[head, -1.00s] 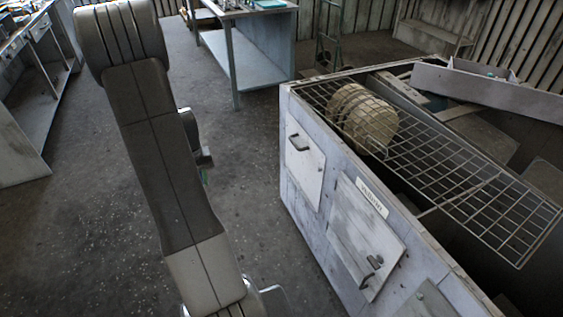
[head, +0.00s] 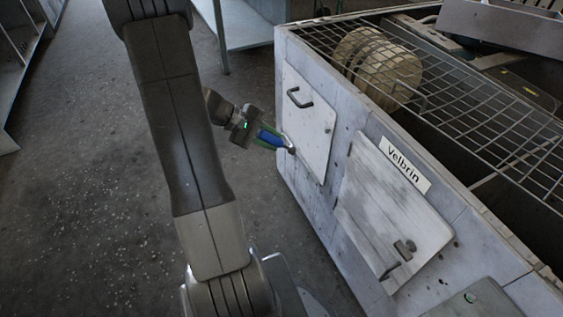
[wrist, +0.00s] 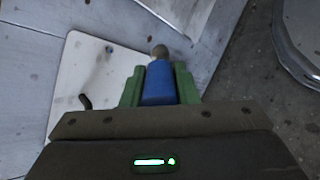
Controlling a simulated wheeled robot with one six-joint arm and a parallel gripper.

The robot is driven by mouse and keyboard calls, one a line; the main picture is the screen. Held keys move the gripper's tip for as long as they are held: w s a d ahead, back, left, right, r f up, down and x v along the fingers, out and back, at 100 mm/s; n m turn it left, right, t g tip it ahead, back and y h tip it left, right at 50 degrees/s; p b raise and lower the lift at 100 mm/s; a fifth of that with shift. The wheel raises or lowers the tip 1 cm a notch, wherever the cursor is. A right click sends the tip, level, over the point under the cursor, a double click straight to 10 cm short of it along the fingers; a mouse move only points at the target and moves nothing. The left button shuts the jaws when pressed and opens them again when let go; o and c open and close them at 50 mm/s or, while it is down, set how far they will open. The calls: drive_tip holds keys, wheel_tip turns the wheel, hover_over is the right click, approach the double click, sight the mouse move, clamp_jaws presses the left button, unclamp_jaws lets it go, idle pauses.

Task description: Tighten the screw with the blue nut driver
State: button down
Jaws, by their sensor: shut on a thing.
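My gripper (head: 262,134), with green fingers, is shut on the blue nut driver (head: 269,139). In the wrist view the blue handle (wrist: 159,83) lies between the fingers, with its grey-brown tip pointing away from the gripper. In the head view the tip is close to the lower left edge of a white door (head: 314,122) on the housing (head: 350,137). I cannot tell whether it touches. A small dark spot (wrist: 109,48) shows on the door in the wrist view; I cannot tell whether it is the screw.
The door has a dark handle (head: 297,98). A second, tilted door (head: 385,212) with a latch is beside it, under a "Velbrin" label (head: 405,164). A wire grid (head: 470,95) covers the top over round discs (head: 378,68). Open floor (head: 80,200) lies to the left.

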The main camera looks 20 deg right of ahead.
sight(284, 147)
drive_tip(key=d+f+h+b, duration=0.1)
drive_tip(key=b, duration=0.1)
drive_tip(key=d+f+n+h+b, duration=0.1)
drive_tip(key=h+b, duration=0.1)
drive_tip(key=d+f+n+t+h+b, duration=0.1)
drive_tip(key=b, duration=0.1)
drive_tip(key=shift+s+d+f+h, duration=0.1)
drive_tip(key=shift+s+f+h, duration=0.15)
drive_tip(key=shift+h, duration=0.05)
drive_tip(key=h+b, duration=0.1)
drive_tip(key=f+n+t+h+b, duration=0.1)
drive_tip(key=b, duration=0.1)
drive_tip(key=shift+w+d+t, duration=0.2)
drive_tip(key=shift+d+t, duration=0.1)
drive_tip(key=n+t+b, duration=0.1)
drive_tip(key=w+n+t+h+b, duration=0.1)
drive_tip(key=b, duration=0.1)
drive_tip(key=shift+d+f+h, duration=0.15)
drive_tip(key=shift+f+h, duration=0.1)
drive_tip(key=shift+h, duration=0.05)
drive_tip(key=shift+w+d, duration=0.15)
drive_tip(key=shift+d, duration=2.45)
drive_tip(key=shift+d+t, duration=0.25)
drive_tip(key=shift+t, duration=0.15)
